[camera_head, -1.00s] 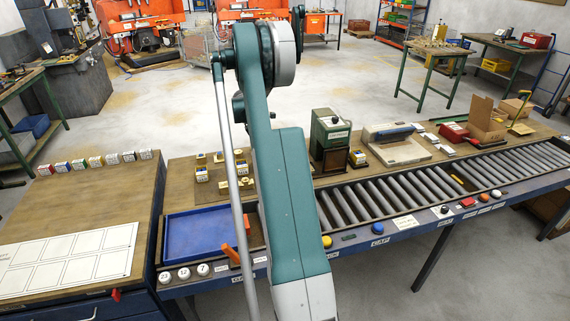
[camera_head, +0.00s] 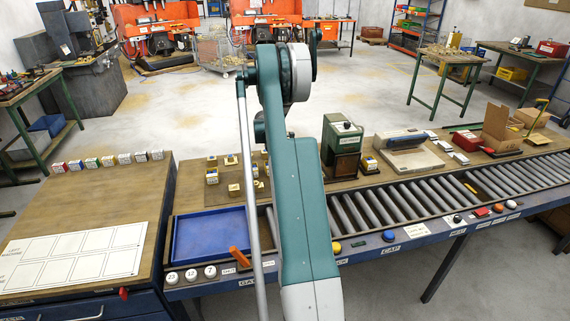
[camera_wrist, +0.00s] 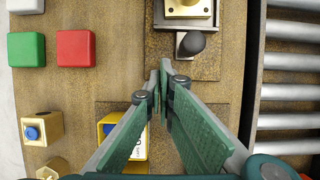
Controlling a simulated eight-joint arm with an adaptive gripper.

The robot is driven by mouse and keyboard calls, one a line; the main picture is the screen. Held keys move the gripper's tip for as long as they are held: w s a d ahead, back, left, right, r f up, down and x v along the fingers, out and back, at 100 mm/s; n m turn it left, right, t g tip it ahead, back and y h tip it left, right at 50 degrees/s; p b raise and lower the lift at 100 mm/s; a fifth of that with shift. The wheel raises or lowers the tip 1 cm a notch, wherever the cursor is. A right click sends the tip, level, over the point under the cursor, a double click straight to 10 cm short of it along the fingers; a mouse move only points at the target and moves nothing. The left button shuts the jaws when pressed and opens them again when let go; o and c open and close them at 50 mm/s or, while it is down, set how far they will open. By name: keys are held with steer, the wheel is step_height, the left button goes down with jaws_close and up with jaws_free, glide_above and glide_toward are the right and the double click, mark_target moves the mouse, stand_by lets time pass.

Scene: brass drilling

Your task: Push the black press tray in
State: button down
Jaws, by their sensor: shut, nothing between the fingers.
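The black press tray (camera_wrist: 207,18) shows at the top of the wrist view, cut by the frame edge. A brass block (camera_wrist: 187,8) sits in it, and a dark rounded handle (camera_wrist: 192,43) sticks out of its near side. My gripper (camera_wrist: 160,72) is shut and empty, its tips just below and left of the handle, apart from it in the picture. In the head view, the green press (camera_head: 342,145) stands right of my arm, which hides the gripper. I cannot make out the tray there.
A yellow block (camera_wrist: 107,128) with a white label lies beside and partly behind my left finger. Red (camera_wrist: 76,48) and green (camera_wrist: 26,49) blocks lie at upper left, a brass cube (camera_wrist: 42,127) below. Rollers (camera_wrist: 290,92) run along the right. A blue tray (camera_head: 212,234) lies left of my arm.

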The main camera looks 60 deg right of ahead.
steer(key=shift+s+d+f, duration=0.3)
steer(key=shift+s+d, duration=0.3)
steer(key=shift+d, duration=0.05)
steer(key=shift+s+d+f, duration=0.25)
steer(key=shift+s+d, duration=0.65)
steer(key=s+d, duration=0.3)
steer(key=s+d+b, duration=0.1)
steer(key=s+d, duration=0.2)
steer(key=shift+s+d, duration=0.15)
steer(key=shift+s, duration=0.1)
steer(key=shift+w, duration=0.15)
steer(key=shift+w+a, duration=0.4)
steer(key=shift+a, duration=0.05)
steer(key=shift+w+a+r+b, duration=0.15)
steer(key=shift+w+a+r, duration=0.05)
steer(key=shift+w+a, duration=0.35)
steer(key=shift+w+a+r+b, duration=0.15)
steer(key=shift+w+a+r, duration=0.05)
steer(key=shift+w+a, duration=0.3)
steer(key=p+v, duration=0.1)
steer(key=v, duration=0.8)
steer(key=shift+r, duration=0.2)
